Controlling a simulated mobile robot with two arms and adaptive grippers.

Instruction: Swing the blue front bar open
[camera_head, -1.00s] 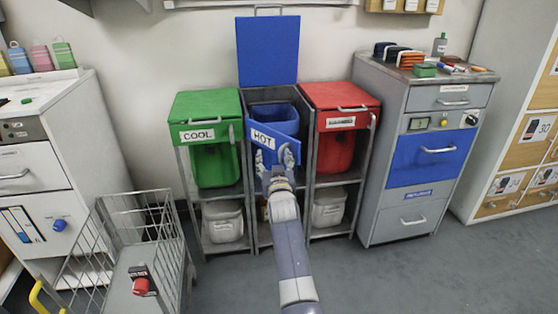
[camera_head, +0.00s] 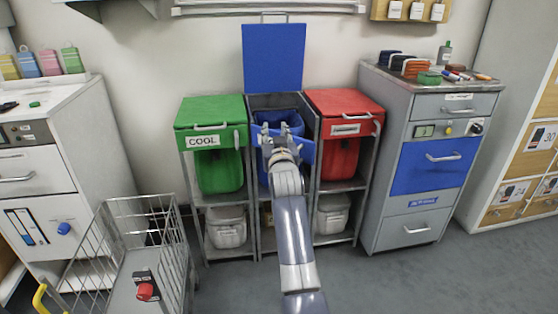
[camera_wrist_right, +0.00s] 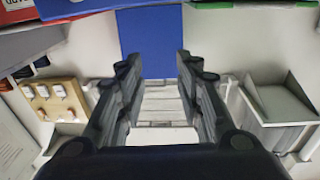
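The blue front bar (camera_head: 305,150) is at the front of the middle stand, between the green and red bins. My right gripper (camera_head: 277,130) covers most of it, and its HOT label is hidden. The blue lid (camera_head: 273,58) stands upright against the wall behind; it also shows in the right wrist view (camera_wrist_right: 149,45). In the right wrist view my right gripper (camera_wrist_right: 158,75) has its fingers apart with nothing between them. I cannot tell whether it touches the bar. My left gripper is out of view.
The green bin lid (camera_head: 210,110) and red bin lid (camera_head: 343,102) flank the middle stand closely. A wire cart (camera_head: 150,245) stands at the front left. A grey cabinet (camera_head: 400,215) stands at the right. Floor is clear between them.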

